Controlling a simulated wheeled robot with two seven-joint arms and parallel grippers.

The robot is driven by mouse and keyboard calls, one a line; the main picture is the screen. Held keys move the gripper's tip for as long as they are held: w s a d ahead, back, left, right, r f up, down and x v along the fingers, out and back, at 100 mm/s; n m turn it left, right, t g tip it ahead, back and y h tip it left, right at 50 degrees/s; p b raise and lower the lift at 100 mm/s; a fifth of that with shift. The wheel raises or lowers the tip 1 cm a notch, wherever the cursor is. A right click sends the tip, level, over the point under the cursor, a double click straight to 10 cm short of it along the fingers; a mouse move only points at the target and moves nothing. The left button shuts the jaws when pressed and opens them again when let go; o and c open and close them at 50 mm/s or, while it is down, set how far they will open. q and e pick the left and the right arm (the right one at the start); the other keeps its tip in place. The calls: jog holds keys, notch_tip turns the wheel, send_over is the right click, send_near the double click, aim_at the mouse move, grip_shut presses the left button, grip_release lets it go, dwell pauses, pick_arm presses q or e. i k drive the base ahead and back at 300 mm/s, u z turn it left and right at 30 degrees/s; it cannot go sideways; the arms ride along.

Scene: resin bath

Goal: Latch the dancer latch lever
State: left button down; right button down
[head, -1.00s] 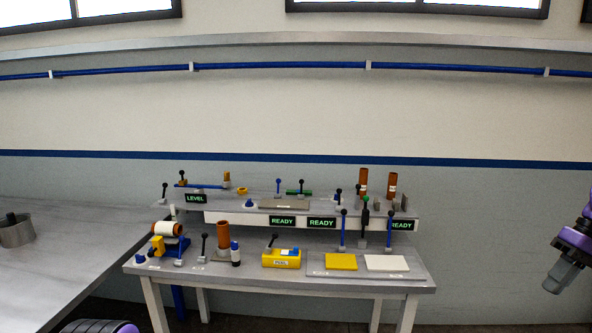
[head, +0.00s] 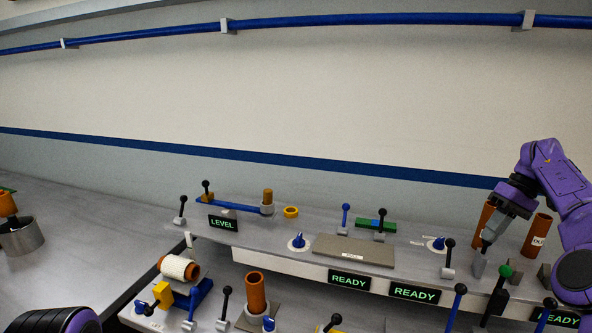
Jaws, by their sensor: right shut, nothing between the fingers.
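A long blue arm (head: 234,205) lies at the back left of the upper shelf, with an orange-brown cylinder at its right end. A black-knobbed lever (head: 181,210) stands just left of it, and another black knob (head: 206,184) stands at its left end. No label shows which lever is the dancer latch lever. My right gripper (head: 487,244) is shut and empty, pointing down over the right end of the upper shelf, close to brown tubes and far from the blue arm. My left gripper is out of view; only a purple part of mine shows at bottom left.
A green LEVEL display (head: 223,223) stands before the blue arm. READY displays (head: 349,280) line the shelf front. Several upright levers, such as a black one (head: 448,258) and a green-knobbed one (head: 498,290), crowd the right. A flat grey plate (head: 353,249) lies mid-shelf.

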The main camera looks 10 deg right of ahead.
aim_at(183, 199)
jog(key=u, duration=0.8)
jog(key=i, duration=1.25)
jog(key=u, duration=0.8)
